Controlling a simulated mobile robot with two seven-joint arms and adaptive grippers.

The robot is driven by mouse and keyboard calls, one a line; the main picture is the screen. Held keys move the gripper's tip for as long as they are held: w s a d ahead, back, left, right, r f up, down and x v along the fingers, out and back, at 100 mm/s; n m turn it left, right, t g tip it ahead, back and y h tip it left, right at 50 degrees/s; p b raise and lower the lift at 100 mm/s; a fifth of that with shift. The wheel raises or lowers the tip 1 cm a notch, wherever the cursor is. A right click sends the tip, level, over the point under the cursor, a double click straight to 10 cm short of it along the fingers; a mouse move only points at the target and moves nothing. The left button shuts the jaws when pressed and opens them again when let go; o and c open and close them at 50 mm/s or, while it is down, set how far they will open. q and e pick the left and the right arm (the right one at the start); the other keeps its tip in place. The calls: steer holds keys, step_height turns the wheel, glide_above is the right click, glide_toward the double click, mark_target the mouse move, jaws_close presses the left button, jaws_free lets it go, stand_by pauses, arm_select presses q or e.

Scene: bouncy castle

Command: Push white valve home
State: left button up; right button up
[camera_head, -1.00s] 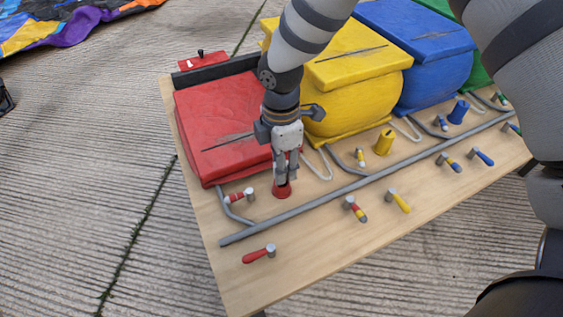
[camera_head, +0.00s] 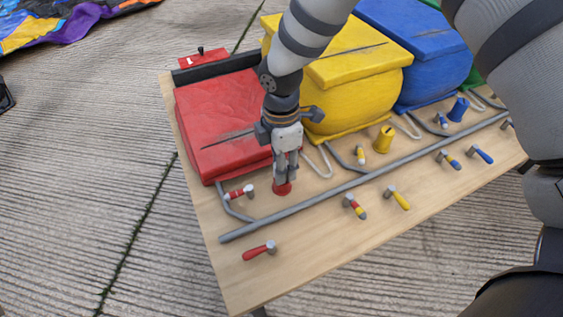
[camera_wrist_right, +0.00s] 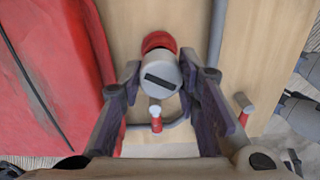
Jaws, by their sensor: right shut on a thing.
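A white valve (camera_wrist_right: 160,77) with a dark slot on its end rests in a red collar (camera_wrist_right: 159,41) in the right wrist view. My right gripper (camera_wrist_right: 160,85) has a finger on each side of the white end and is shut on it. In the head view my right gripper (camera_head: 285,181) points down over the red collar (camera_head: 282,189), in front of the red box (camera_head: 222,117), and hides the valve. How deep the valve sits is hard to tell. My left gripper is not in view.
The wooden board (camera_head: 245,285) bears a long grey pipe (camera_head: 365,180), a yellow box (camera_head: 355,75) and a blue box (camera_head: 425,55). A red-and-white handle (camera_head: 240,193) and a red handle (camera_head: 260,251) are near the gripper. A yellow slotted plug (camera_head: 383,140) stands to the right.

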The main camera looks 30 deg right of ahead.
steer(key=shift+r, duration=0.1)
steer(key=shift+f, duration=0.25)
steer(key=shift+f, duration=0.35)
stand_by(0.6)
steer(key=shift+f, duration=0.15)
steer(key=shift+f, duration=0.4)
steer(key=o, duration=1.1)
